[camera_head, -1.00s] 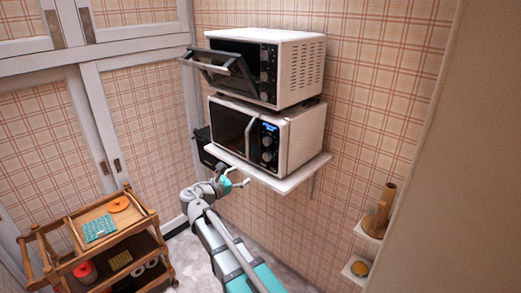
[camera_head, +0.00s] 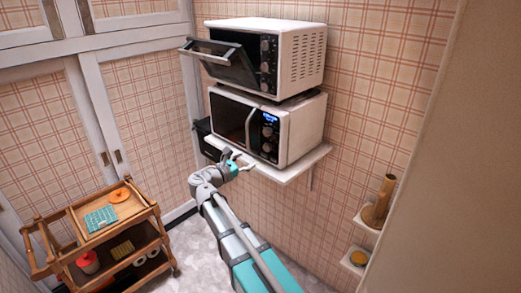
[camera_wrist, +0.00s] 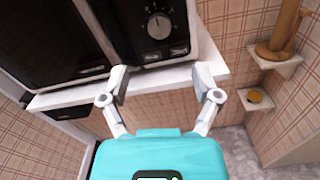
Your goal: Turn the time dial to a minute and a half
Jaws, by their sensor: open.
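The lower microwave (camera_head: 296,130) is white with a dark front and a lit blue display (camera_head: 270,117). Two round dials sit below the display, an upper one (camera_head: 268,131) and a lower one (camera_head: 267,147). I cannot tell which is the time dial. In the head view my gripper (camera_head: 240,163) is near the shelf's front edge.
The microwave stands on a white wall shelf (camera_head: 300,166). A second oven (camera_head: 298,60) with its door (camera_head: 220,60) hanging partly open sits on top. A wooden cart (camera_head: 70,245) stands at left. Small wall shelves (camera_head: 368,222) hold a brown object (camera_head: 379,203) at right.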

